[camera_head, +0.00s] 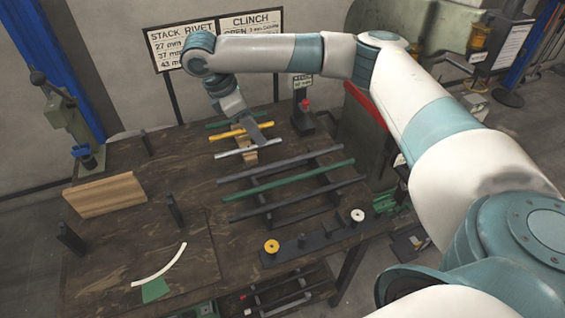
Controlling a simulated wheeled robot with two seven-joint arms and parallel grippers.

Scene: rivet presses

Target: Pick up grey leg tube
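Several tubes lie on the dark wooden table (190,205). A pale grey tube (232,155) and a yellow tube (226,136) rest near a small wooden block. Two darker grey tubes lie on the black rack, a far one (270,166) and a near one (290,199), with a green tube (285,178) between them. I cannot tell which is the leg tube. My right gripper (258,138) points down over the yellow and pale grey tubes and hides part of them. Its fingers are too small to tell open from shut. My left gripper is out of view.
A wooden block (105,194) and black posts (70,238) stand on the left. A white curved strip (160,268) lies at the front. A black bar with yellow and white spools (272,246) lies at the front right. A green press (62,118) stands behind left.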

